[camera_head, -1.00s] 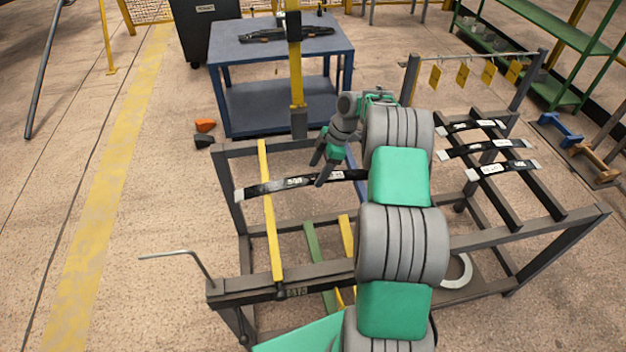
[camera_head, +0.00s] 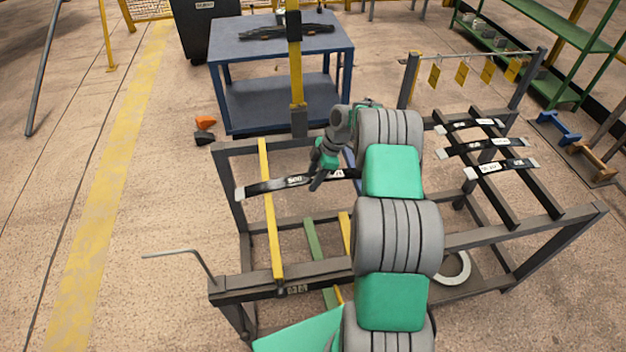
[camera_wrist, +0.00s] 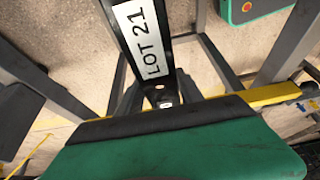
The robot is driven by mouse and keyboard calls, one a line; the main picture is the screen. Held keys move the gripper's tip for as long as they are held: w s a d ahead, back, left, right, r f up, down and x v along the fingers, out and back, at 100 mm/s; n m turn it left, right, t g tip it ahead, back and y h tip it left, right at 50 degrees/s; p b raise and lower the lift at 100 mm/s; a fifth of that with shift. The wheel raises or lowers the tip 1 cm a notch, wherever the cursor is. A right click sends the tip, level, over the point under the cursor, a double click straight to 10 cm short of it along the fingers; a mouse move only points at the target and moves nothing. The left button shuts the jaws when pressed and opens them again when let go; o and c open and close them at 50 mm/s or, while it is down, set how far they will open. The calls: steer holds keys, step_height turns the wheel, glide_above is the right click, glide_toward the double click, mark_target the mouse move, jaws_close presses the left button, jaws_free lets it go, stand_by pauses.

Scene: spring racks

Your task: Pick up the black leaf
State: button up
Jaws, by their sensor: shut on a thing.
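The black leaf (camera_head: 265,187) is a long dark strip with a pale left end and a white label. It lies across the left part of the rack, over the yellow bar. My gripper (camera_head: 318,182) is shut on the black leaf, right of the label seen in the head view; my arm hides part of the leaf's right side. In the wrist view the leaf (camera_wrist: 163,82) runs upward from my gripper, with a "LOT 21" label.
The dark metal rack (camera_head: 325,281) surrounds the leaf, with a yellow bar (camera_head: 271,225) beneath it. Several other dark leaves (camera_head: 500,168) lie on the rack's right side. A blue table (camera_head: 235,52) stands behind. A thin bent rod (camera_head: 175,254) sticks out at front left.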

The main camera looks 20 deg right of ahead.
jaws_close()
steer(key=shift+w+r, duration=0.15)
